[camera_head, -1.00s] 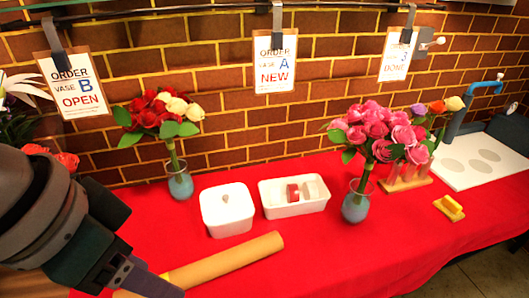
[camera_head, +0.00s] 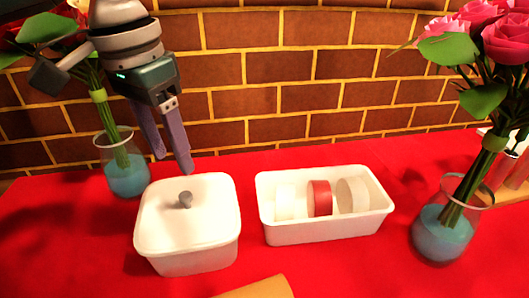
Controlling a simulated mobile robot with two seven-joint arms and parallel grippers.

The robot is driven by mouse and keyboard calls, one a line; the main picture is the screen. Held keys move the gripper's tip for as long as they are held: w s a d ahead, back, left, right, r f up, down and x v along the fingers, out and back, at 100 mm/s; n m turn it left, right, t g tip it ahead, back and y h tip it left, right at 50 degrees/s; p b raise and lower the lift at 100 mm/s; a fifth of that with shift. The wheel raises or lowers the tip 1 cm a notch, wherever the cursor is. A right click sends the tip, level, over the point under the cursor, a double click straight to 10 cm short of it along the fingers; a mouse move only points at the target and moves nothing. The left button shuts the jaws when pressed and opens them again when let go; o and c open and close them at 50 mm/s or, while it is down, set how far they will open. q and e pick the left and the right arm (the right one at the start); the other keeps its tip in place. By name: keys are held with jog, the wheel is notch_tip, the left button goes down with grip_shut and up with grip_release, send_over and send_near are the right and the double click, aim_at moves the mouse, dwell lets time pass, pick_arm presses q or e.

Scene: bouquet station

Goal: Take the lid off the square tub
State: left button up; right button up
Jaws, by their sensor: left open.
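The square tub (camera_head: 195,262) is white and stands on the red table, left of the middle. Its white lid (camera_head: 160,225) is on it, with a small grey knob (camera_head: 184,199) in the centre. My left gripper (camera_head: 174,165) is above and just behind the lid, pointing down. Its two purple-grey fingers are apart, with nothing between them. The fingertips look clear of the knob. My right gripper is not in view.
A white tray (camera_head: 325,233) with a red roll (camera_head: 320,198) and white rolls is right of the tub. Glass vases with blue-tinted water stand at left (camera_head: 126,180) and right (camera_head: 440,238). A brown paper roll (camera_head: 262,289) lies in front. A brick wall (camera_head: 300,75) stands behind.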

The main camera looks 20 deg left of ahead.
aim_at(185, 194)
pick_arm(q)
notch_tip(185, 194, down, 2)
jog(key=shift+s+d+f, duration=0.1)
jog(key=shift+f, duration=0.1)
jog(key=f, duration=0.1)
jog(key=f+b, duration=0.1)
jog(key=f, duration=0.3)
jog(key=shift+w+f+b, duration=0.2)
jog(key=shift+w+b, duration=0.1)
jog(key=shift+b, duration=0.1)
grip_shut()
